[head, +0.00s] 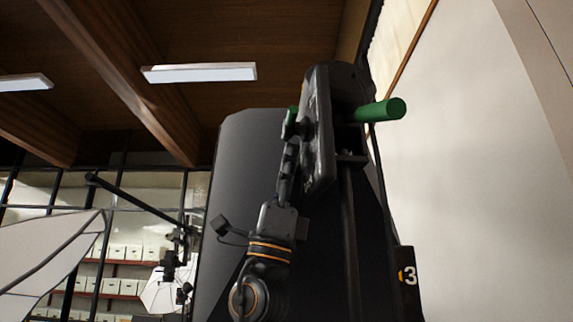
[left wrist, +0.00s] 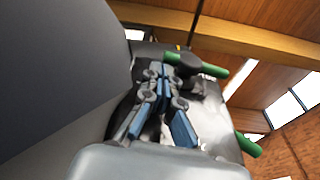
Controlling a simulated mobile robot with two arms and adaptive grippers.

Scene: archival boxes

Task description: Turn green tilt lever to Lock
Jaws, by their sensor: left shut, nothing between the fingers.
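A green lever (head: 380,110) sticks out to the right from the dark head of a tall black stand (head: 320,130) in the head view. In the left wrist view, one green bar (left wrist: 209,67) lies just beyond my fingertips and another green handle (left wrist: 248,145) sits at the lower right. I cannot tell which is the tilt lever. My left gripper (head: 295,132) is shut and empty, close by the left green piece; contact is unclear. My right gripper is not in view.
A large dark panel (head: 250,180) stands behind my left arm. A white softbox (head: 50,255) and a lamp arm (head: 135,200) stand at left. Shelves with white boxes (head: 125,252) are behind.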

